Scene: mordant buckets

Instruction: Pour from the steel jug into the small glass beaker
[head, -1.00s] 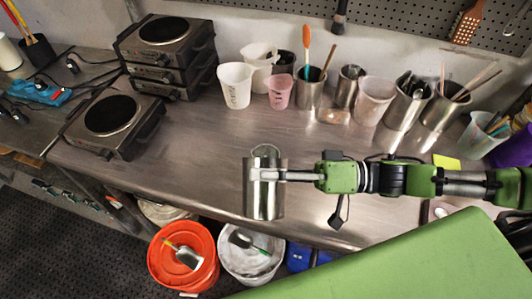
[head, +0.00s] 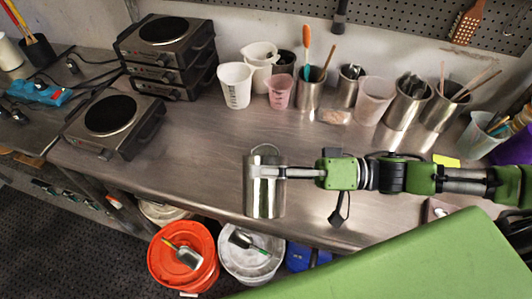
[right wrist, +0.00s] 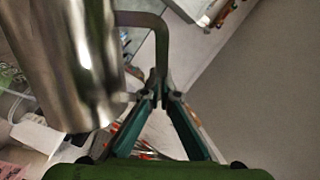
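The steel jug (head: 265,192) is a shiny cylinder, seen in the head view over the front edge of the bench. It looks about upright. My right gripper (head: 290,173) reaches in from the right and is shut on the jug's handle. In the right wrist view the jug (right wrist: 75,65) fills the upper left, and its handle (right wrist: 157,30) runs down between the fingers of my right gripper (right wrist: 158,95). The jug's contents cannot be seen. I cannot make out a small glass beaker in either view. My left gripper is not in view.
Several cups and steel canisters (head: 310,92) line the back of the steel bench (head: 200,130). Hot plates (head: 112,118) stand at the left. An orange bucket (head: 165,272) and a white bucket (head: 232,268) are below the front edge. The bench's middle is clear.

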